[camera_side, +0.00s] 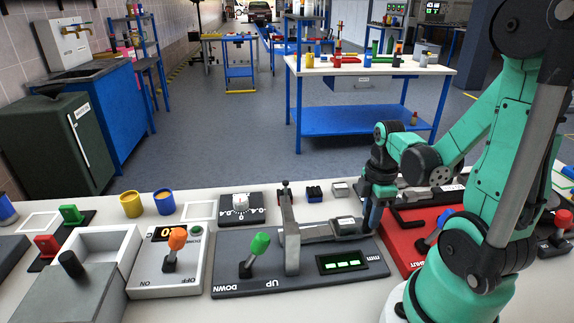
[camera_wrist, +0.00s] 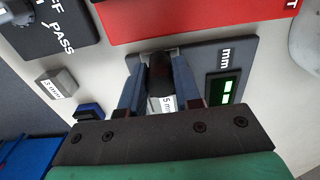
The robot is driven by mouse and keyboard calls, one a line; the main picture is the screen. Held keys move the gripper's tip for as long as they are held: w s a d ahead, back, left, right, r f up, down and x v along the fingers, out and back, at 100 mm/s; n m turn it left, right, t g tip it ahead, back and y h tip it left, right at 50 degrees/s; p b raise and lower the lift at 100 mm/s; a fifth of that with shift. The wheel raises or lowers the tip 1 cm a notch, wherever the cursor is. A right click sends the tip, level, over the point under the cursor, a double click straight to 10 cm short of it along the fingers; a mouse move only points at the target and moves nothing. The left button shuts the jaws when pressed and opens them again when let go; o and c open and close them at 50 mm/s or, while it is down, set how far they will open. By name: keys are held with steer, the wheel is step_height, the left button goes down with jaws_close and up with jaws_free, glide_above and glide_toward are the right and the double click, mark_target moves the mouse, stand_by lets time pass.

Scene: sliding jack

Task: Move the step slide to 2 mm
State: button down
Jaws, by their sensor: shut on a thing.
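The sliding jack is a dark grey base (camera_side: 300,278) with a green-topped lever (camera_side: 258,246) between the UP and DOWN marks and a grey upright (camera_side: 290,238). Its step slide (camera_side: 318,230) is a grey stepped bar running right from the upright. My gripper (camera_side: 374,214) is at the right end of the slide. In the wrist view, my fingers (camera_wrist: 158,90) are shut on the dark round knob (camera_wrist: 160,70) of the step slide. A white label (camera_wrist: 167,102) reading about 5 mm shows between them. The display (camera_side: 342,261) is lit green, its reading unclear.
A red panel (camera_side: 402,242) lies close to the right of the jack. A grey block (camera_side: 340,189) and a blue-black block (camera_side: 314,193) lie behind it. A panel with an orange-topped lever (camera_side: 176,240) stands to the left.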

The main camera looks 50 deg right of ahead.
steer(key=shift+s+d, duration=0.1)
steer(key=shift+d, duration=0.05)
steer(key=c, duration=0.6)
jaws_free()
steer(key=shift+r, duration=0.1)
steer(key=shift+r, duration=2.7)
steer(key=shift+r, duration=0.1)
step_height(320, 180, up, 8)
